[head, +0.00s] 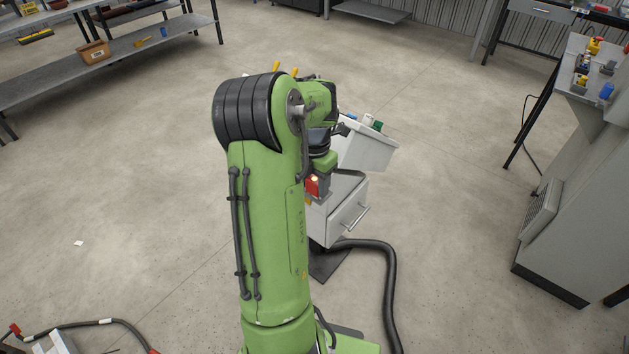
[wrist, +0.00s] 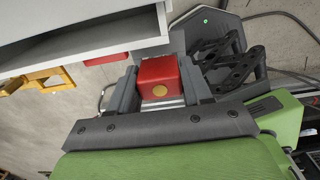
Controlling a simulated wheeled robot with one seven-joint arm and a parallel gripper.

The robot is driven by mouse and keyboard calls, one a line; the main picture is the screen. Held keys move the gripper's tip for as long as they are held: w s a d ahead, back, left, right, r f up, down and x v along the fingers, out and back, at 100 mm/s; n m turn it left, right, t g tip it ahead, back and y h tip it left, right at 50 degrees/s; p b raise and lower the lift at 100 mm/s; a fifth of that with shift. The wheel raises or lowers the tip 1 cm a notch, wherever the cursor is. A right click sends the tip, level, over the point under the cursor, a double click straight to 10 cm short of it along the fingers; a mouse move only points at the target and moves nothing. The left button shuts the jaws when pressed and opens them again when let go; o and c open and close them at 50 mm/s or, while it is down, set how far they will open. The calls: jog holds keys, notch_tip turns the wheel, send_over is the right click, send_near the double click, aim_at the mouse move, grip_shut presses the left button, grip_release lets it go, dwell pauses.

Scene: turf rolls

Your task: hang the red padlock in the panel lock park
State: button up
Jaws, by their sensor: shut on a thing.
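The red padlock (wrist: 158,78) sits between the two grey fingers of my gripper (wrist: 160,92) in the wrist view. In the head view a red block (head: 313,188), apparently the same padlock, shows below my wrist, in front of the white drawer cabinet. My arm covers much of that area. I cannot pick out the panel lock park with certainty in either view.
The white drawer cabinet (head: 343,213) stands close behind my gripper, with an open-topped part holding small items. A yellow piece (wrist: 48,80) hangs near a pale edge. A grey bench (head: 594,75) with coloured items is at right. A dark hose (head: 388,270) lies on open floor.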

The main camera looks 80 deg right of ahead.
jog(key=shift+f, duration=0.4)
jog(key=o, duration=1.2)
notch_tip(320, 180, up, 16)
jog(key=p, duration=0.4)
jog(key=shift+f, duration=0.15)
